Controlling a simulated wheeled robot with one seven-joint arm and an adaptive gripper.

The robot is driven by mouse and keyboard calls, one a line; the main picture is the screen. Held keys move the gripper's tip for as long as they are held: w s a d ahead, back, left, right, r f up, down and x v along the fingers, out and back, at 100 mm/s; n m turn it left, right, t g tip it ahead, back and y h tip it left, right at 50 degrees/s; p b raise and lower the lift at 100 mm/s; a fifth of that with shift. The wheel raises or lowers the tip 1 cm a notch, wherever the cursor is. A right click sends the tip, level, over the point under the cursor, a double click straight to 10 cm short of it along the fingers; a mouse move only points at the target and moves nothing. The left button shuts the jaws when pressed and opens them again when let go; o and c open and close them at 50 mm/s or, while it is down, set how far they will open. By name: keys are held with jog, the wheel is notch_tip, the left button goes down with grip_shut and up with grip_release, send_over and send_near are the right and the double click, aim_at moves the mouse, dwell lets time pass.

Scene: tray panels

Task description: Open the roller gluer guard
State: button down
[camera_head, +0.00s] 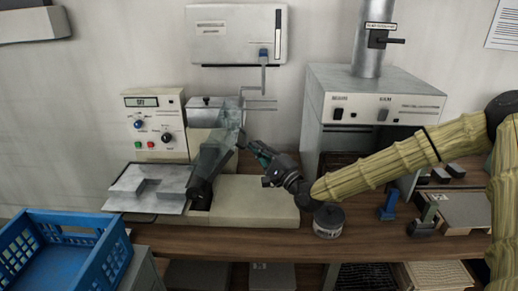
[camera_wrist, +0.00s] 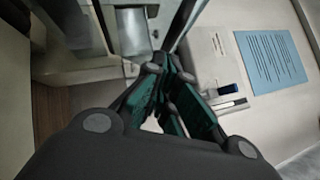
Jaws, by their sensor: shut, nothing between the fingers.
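The roller gluer has a cream control box (camera_head: 157,125) with knobs and buttons and a cream base (camera_head: 255,201). Its smoky see-through guard (camera_head: 211,158) slants steeply up over the roller area, its upper part leaning right. The rollers behind it are mostly hidden. My gripper (camera_head: 253,149) is just right of the guard's upper part, pointing left and up, above the base. I cannot tell whether it touches the guard. In the wrist view its teal fingers (camera_wrist: 168,68) are shut and empty, close to a dark slanting edge.
A flat metal tray (camera_head: 150,187) lies left of the guard. A white wall box (camera_head: 236,34) with a pipe hangs above. A grey machine with a duct (camera_head: 374,95) stands behind my arm. A round tin (camera_head: 328,221) is below it. A blue crate (camera_head: 65,253) is front left.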

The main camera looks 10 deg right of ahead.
jog(key=r, duration=0.1)
jog(key=a+r+n+g+p, duration=0.1)
jog(key=n+p, duration=0.1)
jog(key=shift+w+a+r+g, duration=0.2)
jog(key=shift+a+r+g, duration=0.1)
jog(key=shift+r+g, duration=0.1)
jog(key=shift+d, duration=0.15)
jog(key=w+d+b+v, duration=0.1)
jog(key=d+b+v, duration=0.1)
jog(key=v, duration=1)
jog(key=shift+s+d+f+b, duration=0.2)
jog(key=shift+d+f+b, duration=0.05)
jog(key=shift+f+b, duration=0.25)
